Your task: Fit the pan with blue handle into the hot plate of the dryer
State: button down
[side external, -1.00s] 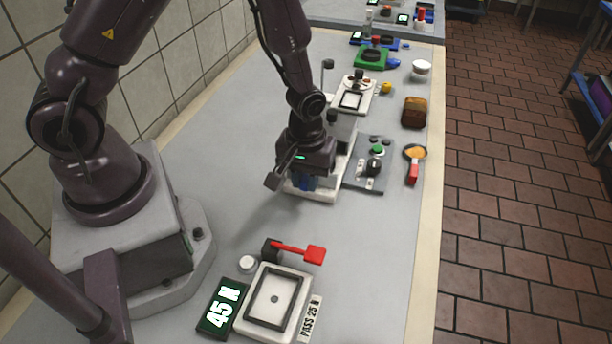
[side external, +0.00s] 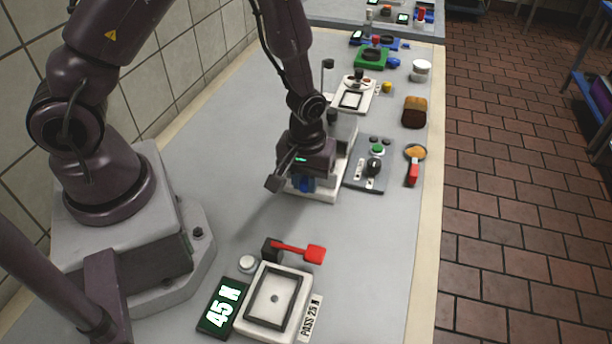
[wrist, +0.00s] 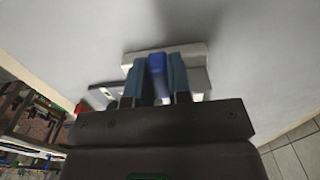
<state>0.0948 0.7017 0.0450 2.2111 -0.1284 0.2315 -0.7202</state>
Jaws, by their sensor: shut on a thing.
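My gripper (side external: 298,186) is shut on the blue handle (side external: 306,184) at the near end of the white-based machine, which I take to be the dryer (side external: 327,197). In the wrist view the blue handle (wrist: 156,64) stands between my two fingers (wrist: 156,98), with the pale machine base (wrist: 195,56) behind it. The pan's body and the hot plate are hidden by my gripper and the machine. I cannot tell whether the pan is seated.
A grey control panel (side external: 360,186) with a green button and black knob is right of the dryer. A red-handled pan (side external: 412,172) and a brown block (side external: 415,112) lie near the right edge. A white press-like unit (side external: 289,271) with a red lever (side external: 305,252) stands in front.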

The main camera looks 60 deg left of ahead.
jog(key=shift+f, duration=0.7)
jog(key=c, duration=1)
grip_release()
notch_tip(320, 180, up, 13)
